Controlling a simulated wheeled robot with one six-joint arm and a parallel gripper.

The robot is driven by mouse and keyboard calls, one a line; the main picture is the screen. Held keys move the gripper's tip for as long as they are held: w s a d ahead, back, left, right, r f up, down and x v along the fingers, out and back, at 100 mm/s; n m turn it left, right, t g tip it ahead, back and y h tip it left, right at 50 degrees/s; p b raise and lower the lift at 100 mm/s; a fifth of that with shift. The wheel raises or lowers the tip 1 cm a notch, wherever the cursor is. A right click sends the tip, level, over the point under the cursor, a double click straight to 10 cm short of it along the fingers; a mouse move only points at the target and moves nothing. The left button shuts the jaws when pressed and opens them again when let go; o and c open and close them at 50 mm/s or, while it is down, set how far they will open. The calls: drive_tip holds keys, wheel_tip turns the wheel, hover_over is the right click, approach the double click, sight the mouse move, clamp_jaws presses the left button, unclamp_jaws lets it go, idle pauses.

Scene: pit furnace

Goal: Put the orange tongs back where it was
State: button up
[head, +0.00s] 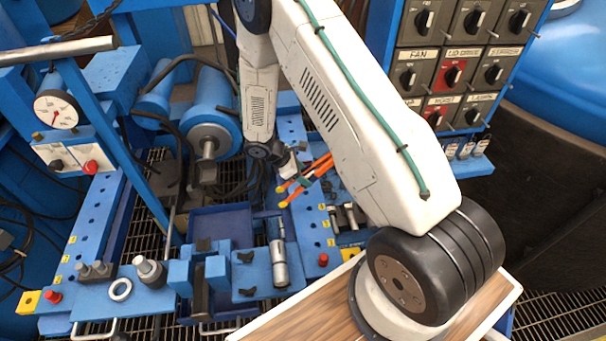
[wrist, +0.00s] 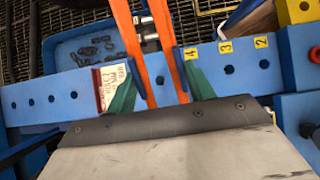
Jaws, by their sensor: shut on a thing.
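The orange tongs (head: 309,175) are held by my gripper (head: 296,182) in the middle of the head view. In the wrist view the two orange arms of the tongs (wrist: 164,45) run up out of the frame, between the green fingers of my gripper (wrist: 160,88). My gripper is shut on the tongs. The tongs are over a blue rail (wrist: 258,68) with a row of round holes and yellow tags numbered 4, 3 and 2. I cannot tell whether they touch it. The far ends of the tongs are cut off in the wrist view.
A blue tray (wrist: 62,48) with small dark parts and a red-and-white label (wrist: 112,86) are beside the tongs. A switch panel (head: 455,62) stands at the right and a wooden board (head: 318,312) in front.

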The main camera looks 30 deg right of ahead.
drive_tip(key=shift+f, duration=0.3)
drive_tip(key=shift+f, duration=0.3)
drive_tip(key=o, duration=0.6)
